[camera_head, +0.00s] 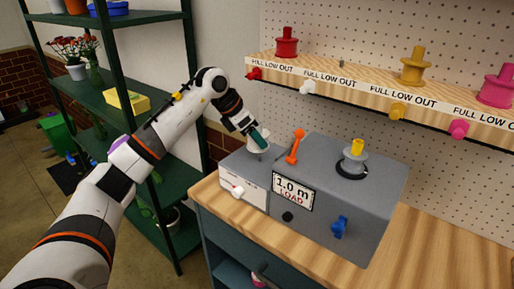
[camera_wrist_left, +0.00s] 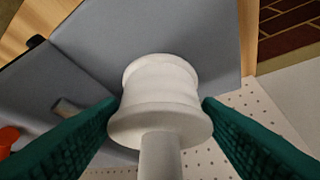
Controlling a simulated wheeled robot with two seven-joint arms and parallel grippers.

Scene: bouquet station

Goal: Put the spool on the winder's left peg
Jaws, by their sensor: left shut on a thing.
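The white spool (camera_wrist_left: 163,95) is between the green fingers of my left gripper (camera_wrist_left: 160,118), which is shut on it. In the head view the spool (camera_head: 257,147) shows small under my left gripper (camera_head: 260,138), above or at the left part of the grey winder (camera_head: 334,187). In the wrist view a short grey stub (camera_wrist_left: 66,108), perhaps the left peg, shows left of the spool, apart from it in the picture. I cannot tell the height gap. A yellow-topped post (camera_head: 357,147) with a grey disc is on the winder's right side. My right gripper is not in view.
An orange lever (camera_head: 296,146) stands close right of my left gripper. A wooden shelf (camera_head: 376,86) above holds red, yellow and pink spools. Clear bench top (camera_head: 425,250) lies at right.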

